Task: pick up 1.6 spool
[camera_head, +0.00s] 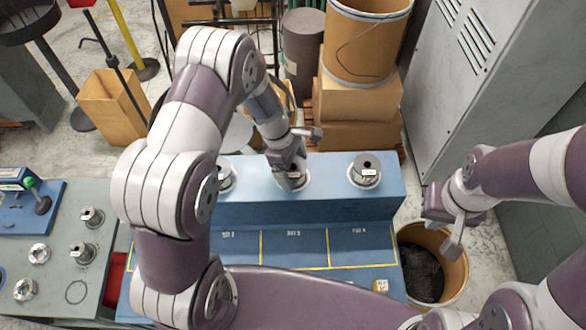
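Three grey spools with small white labels stand in a row on the raised back ledge of the blue bench (330,212). The left spool (226,178) is partly hidden behind my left arm. The labels are too small to read, so I cannot tell which is 1.6. My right gripper (446,222) is open and empty, right of the bench.
Marked bays (294,247) on the bench's lower front look empty, with a small yellow-white block (380,285) near their right. A brown bin (451,282) with dark contents stands below my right gripper. A side table (55,225) at left holds several metal parts. Cardboard boxes (358,103) stand behind.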

